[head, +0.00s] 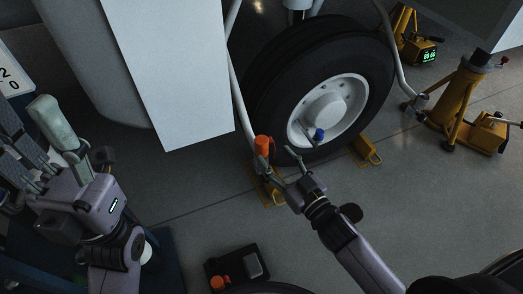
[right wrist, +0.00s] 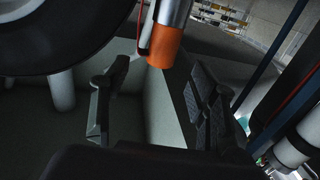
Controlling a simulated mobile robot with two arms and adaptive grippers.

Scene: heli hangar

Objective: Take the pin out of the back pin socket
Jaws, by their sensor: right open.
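An orange cylindrical head (head: 262,145), which looks like the pin, stands upright beside the big black wheel (head: 262,85). In the right wrist view the orange head (right wrist: 166,47) adjoins a grey metal cylinder (right wrist: 174,12); I cannot tell which socket this is. My right gripper (head: 289,163) is open just right of and below the orange head. In its wrist view the two fingers (right wrist: 150,103) stand apart, with the orange head beyond the gap and no clear contact. My left gripper (head: 45,165) is at the left, near a pale green-grey rounded shape (head: 52,122); its grip is unclear.
Yellow chocks (head: 368,151) sit by the wheel, which has a blue part (head: 319,135) at its hub. A white panel (head: 170,75) hangs left of the wheel. A dark case (head: 238,268) with an orange item lies on the floor. A yellow jack (head: 460,100) stands right.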

